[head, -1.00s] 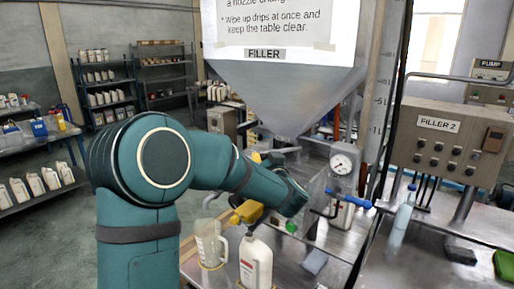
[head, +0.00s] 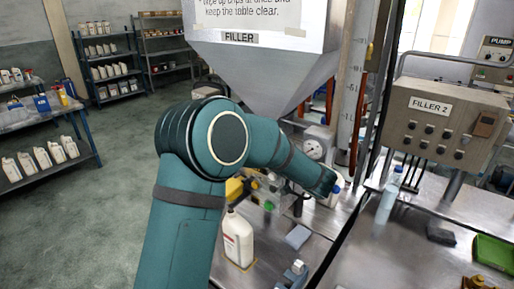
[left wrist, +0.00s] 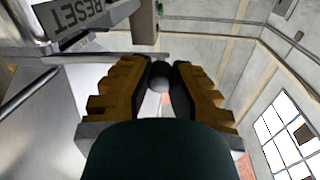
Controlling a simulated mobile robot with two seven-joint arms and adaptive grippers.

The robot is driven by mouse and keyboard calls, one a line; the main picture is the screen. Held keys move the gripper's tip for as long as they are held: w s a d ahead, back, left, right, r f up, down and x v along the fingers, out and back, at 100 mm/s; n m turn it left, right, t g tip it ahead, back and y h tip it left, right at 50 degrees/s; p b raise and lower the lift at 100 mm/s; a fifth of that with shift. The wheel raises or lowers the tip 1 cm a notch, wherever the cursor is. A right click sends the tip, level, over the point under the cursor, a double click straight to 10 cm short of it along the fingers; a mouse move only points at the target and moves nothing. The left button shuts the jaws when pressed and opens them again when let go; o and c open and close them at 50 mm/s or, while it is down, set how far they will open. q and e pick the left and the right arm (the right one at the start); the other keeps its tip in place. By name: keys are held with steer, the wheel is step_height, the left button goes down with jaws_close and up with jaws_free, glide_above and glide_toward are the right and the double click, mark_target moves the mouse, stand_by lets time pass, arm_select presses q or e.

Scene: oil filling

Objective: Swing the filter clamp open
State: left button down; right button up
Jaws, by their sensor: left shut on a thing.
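My left gripper (left wrist: 160,78) shows in the left wrist view with its yellow stepped fingers shut on a dark handle with a grey ball end (left wrist: 159,84). The handle appears to belong to the filter clamp; the rest of the clamp is hidden. In the head view my left arm reaches across to the filler's fittings below the hopper (head: 262,75), by the pressure gauge (head: 313,149). Its fingers are hidden there behind my own wrist. I cannot tell how far the clamp is open. My right gripper is not recognisable in either view.
A white bottle (head: 238,240) stands on the steel table below my arm, with a grey-blue sponge (head: 298,236) beside it. A clear bottle (head: 388,201) stands on the right table under the FILLER 2 box (head: 440,125). A green tray (head: 493,252) lies at right.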

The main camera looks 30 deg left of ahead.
arm_select(q)
steer(key=shift+w+d+r, duration=0.1)
steer(key=shift+d+r, duration=0.05)
steer(key=shift+d, duration=0.15)
stand_by(0.4)
steer(key=c, duration=0.8)
jaws_free()
steer(key=shift+o, duration=0.2)
steer(key=shift+g, duration=0.3)
step_height(320, 180, up, 10)
